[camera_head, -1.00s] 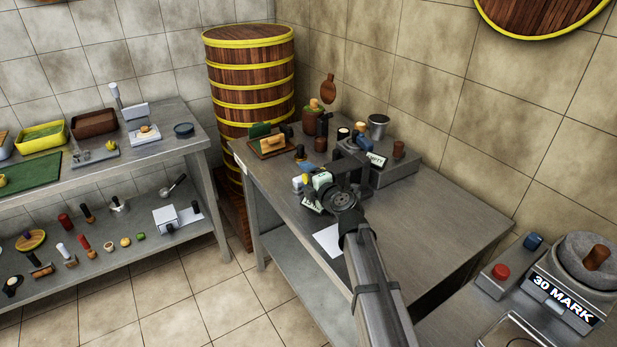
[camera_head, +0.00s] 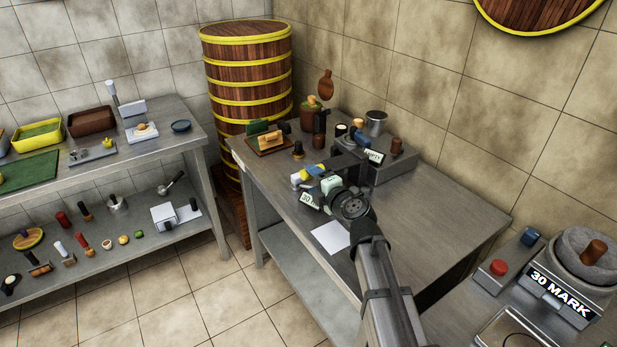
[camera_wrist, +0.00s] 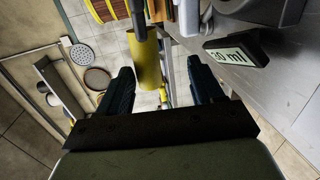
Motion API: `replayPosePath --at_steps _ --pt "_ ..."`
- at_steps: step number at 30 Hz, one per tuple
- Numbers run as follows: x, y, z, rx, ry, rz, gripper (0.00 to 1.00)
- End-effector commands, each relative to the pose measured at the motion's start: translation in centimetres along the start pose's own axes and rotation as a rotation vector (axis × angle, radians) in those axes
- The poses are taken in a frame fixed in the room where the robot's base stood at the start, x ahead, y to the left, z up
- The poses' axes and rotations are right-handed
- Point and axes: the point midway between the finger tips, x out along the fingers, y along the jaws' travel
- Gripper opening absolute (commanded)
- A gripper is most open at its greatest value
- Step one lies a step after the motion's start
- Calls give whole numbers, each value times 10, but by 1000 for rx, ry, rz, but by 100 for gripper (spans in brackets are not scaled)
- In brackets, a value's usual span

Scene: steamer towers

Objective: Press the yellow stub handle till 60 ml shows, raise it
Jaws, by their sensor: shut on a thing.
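The yellow stub handle (camera_wrist: 148,62) stands between my two dark fingers in the wrist view. It also shows beside my gripper in the head view (camera_head: 317,169). My gripper (camera_wrist: 162,70) is shut on this handle; the exact contact at the fingertips is hard to see. A small sign (camera_wrist: 236,56) to the right in the wrist view appears to read 30 ml. In the head view the sign (camera_head: 310,200) shows a 30 at the left of my gripper. My wrist hides much of the device there.
A second sign (camera_head: 374,157) sits on a grey block (camera_head: 390,172) behind my gripper. A white sheet (camera_head: 331,237) lies in front on the steel table. The table's right side is clear. A device labelled 30 MARK (camera_head: 561,295) stands at the lower right.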

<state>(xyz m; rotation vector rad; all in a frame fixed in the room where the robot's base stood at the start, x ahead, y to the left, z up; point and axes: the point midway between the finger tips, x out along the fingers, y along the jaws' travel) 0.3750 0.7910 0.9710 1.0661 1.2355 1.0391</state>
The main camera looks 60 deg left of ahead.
Motion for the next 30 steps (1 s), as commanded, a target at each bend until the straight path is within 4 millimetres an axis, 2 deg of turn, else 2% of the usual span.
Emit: replayPosePath --at_steps 1,6,12,17,30 --pt "-16 -2 -2 -2 0 -2 58" --pt "-50 -1 -2 -2 -1 -1 58" --pt "-77 -1 -1 -1 -1 -1 58" --pt "-84 0 0 -1 0 -1 58" --pt "-83 0 0 -1 0 0 58"
